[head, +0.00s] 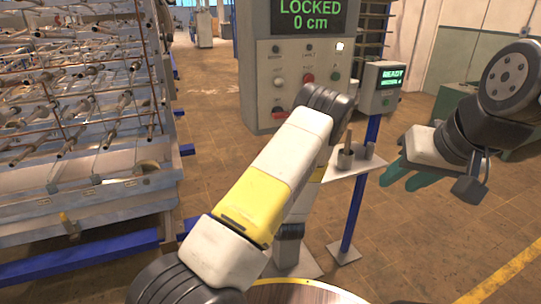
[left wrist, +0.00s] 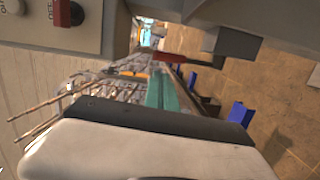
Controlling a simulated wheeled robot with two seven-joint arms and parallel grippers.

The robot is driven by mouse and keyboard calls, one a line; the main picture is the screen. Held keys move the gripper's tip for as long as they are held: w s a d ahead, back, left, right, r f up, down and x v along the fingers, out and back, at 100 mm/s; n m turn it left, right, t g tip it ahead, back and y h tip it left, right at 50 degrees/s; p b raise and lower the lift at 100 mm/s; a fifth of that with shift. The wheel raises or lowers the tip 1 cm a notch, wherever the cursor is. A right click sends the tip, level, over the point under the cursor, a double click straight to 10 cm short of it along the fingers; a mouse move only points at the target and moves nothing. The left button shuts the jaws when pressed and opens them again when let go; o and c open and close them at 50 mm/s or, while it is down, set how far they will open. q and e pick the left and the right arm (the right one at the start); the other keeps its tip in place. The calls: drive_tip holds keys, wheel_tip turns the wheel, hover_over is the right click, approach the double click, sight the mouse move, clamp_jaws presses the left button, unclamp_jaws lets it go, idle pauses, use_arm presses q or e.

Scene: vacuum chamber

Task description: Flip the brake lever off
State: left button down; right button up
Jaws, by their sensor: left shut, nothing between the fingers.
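The grey control cabinet (head: 262,88) stands ahead, with a display reading LOCKED 0 cm. A small red lever (head: 280,115), which looks like the brake lever, shows low on its front, partly behind my left arm. In the left wrist view a red handle (left wrist: 180,58) sticks out from a dark mount under the cabinet, just beyond my left gripper (left wrist: 166,88). The teal fingers are shut and empty, and look apart from the handle. In the head view my left arm hides that gripper. My right gripper (head: 402,182) hangs at the right, open, over clear floor.
A small console (head: 379,88) reading READY stands on a blue post. A grey shelf (head: 335,172) with cylindrical holders sits below the cabinet's right side. A rack of metal rods (head: 75,85) fills the left. Brown floor is clear between the rack and cabinet.

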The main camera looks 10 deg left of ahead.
use_arm(q)
drive_tip(key=w+a+t, duration=0.1)
drive_tip(key=w+a, duration=0.4)
drive_tip(key=w, duration=0.6)
drive_tip(key=shift+r+t, duration=0.3)
drive_tip(key=shift+r, duration=0.1)
drive_tip(key=shift+w, duration=0.1)
drive_tip(key=w+a, duration=0.1)
drive_tip(key=w, duration=0.1)
drive_tip(key=w+a+r+g, duration=0.1)
drive_tip(key=w, duration=0.1)
drive_tip(key=w+a+r+g+h, duration=0.1)
drive_tip(key=w+a, duration=0.1)
drive_tip(key=shift+r, duration=0.25)
drive_tip(key=shift+w+a+r, duration=0.1)
drive_tip(key=shift+a+r, duration=0.05)
drive_tip(key=shift+r, duration=0.1)
